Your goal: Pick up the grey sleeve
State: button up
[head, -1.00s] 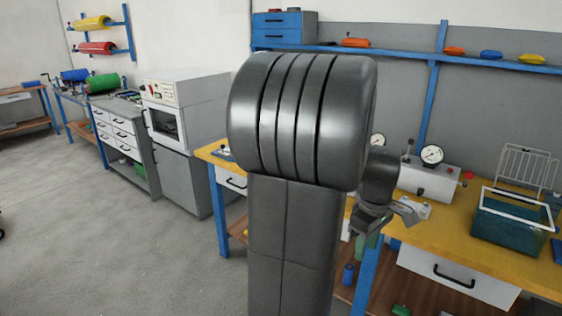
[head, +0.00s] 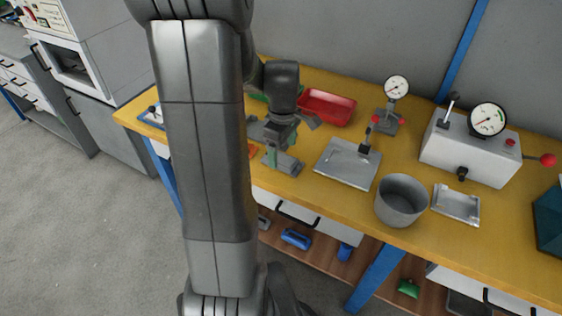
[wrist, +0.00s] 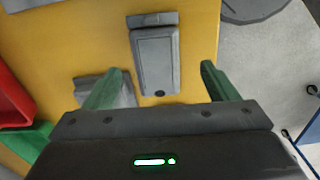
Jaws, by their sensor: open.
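The grey sleeve appears to be the hollow round grey piece (head: 401,203), open at the top, standing upright near the front edge of the yellow bench (head: 408,153). My gripper (head: 270,155) is above the bench to its left, clearly apart from it. In the wrist view my gripper (wrist: 162,90) shows two spread green fingers with nothing between them. A flat grey block (wrist: 155,60) lies below and beyond the fingertips. A dark grey rounded shape (wrist: 255,8) is cut off at the top; I cannot tell if it is the sleeve.
A grey plate fixture (head: 345,164) with a lever lies between my gripper and the sleeve. A small metal tray (head: 457,204) is right of the sleeve. A gauge box (head: 470,152) and a red tray (head: 327,106) stand farther back. Part of the bench is hidden by my arm.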

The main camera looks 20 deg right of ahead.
aim_at(284, 160)
jog(key=f, duration=0.2)
jog(key=shift+w+d+f, duration=0.2)
jog(key=shift+d+f, duration=0.05)
jog(key=shift+f, duration=0.15)
jog(key=shift+s+f, duration=0.1)
jog(key=shift+f, duration=0.35)
jog(key=c, duration=1.1)
jog(key=shift+r, duration=0.1)
notch_tip(284, 160, up, 10)
jog(key=shift+f+p, duration=0.1)
jog(key=shift+p, duration=0.25)
